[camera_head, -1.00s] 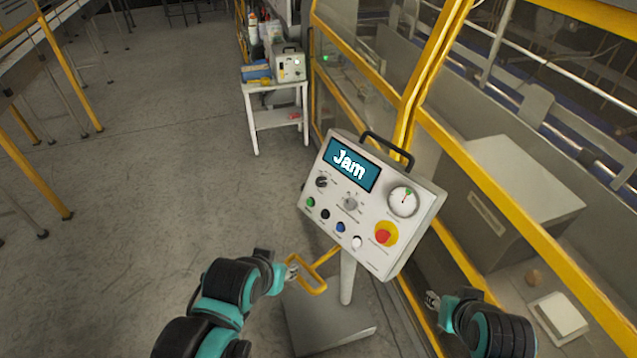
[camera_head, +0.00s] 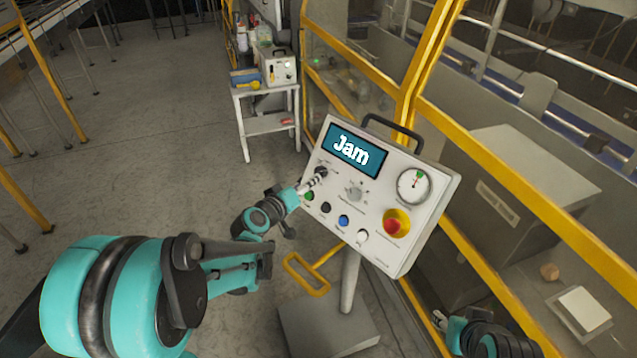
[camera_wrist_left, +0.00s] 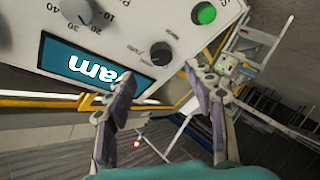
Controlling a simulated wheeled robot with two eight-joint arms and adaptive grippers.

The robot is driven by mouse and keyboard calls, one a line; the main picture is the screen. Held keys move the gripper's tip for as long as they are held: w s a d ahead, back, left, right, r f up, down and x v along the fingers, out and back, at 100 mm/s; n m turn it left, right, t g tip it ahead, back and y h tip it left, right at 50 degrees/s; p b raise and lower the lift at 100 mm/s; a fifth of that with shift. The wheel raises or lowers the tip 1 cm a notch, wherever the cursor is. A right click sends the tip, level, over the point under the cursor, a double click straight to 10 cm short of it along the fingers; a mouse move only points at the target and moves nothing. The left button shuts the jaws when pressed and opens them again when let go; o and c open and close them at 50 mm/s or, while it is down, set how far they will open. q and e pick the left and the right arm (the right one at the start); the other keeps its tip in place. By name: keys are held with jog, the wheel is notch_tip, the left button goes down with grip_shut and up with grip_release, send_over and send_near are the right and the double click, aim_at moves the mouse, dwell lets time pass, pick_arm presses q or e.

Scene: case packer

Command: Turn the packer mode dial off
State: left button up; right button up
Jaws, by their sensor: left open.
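The control panel (camera_head: 383,252) stands tilted on a post, its screen (camera_head: 355,150) reading "Jam". A small black dial (camera_head: 321,171) sits below the screen's left end. A grey dial (camera_head: 355,192) with a scale is to its right. I cannot read which is labelled packer mode. My left gripper (camera_head: 313,182) is at the black dial and partly covers it. In the left wrist view the gripper (camera_wrist_left: 160,76) is open, with the black dial (camera_wrist_left: 161,53) just ahead between its fingertips. I cannot tell if they touch. My right gripper (camera_head: 440,320) is low at right, its fingers too small to judge.
Green (camera_head: 309,195), black, blue (camera_head: 344,221) and white (camera_head: 362,236) buttons line the panel below the dials. A red emergency button (camera_head: 395,224) and gauge (camera_head: 413,186) are at right. A yellow-framed guard (camera_head: 560,250) stands behind. A yellow handle (camera_head: 306,276) is under the panel.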

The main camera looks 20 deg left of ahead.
aim_at(321, 172)
pick_arm(q)
jog(key=x, duration=0.8)
jog(key=shift+w+a+p, duration=0.1)
jog(key=shift+p, duration=0.2)
jog(key=c, duration=1.2)
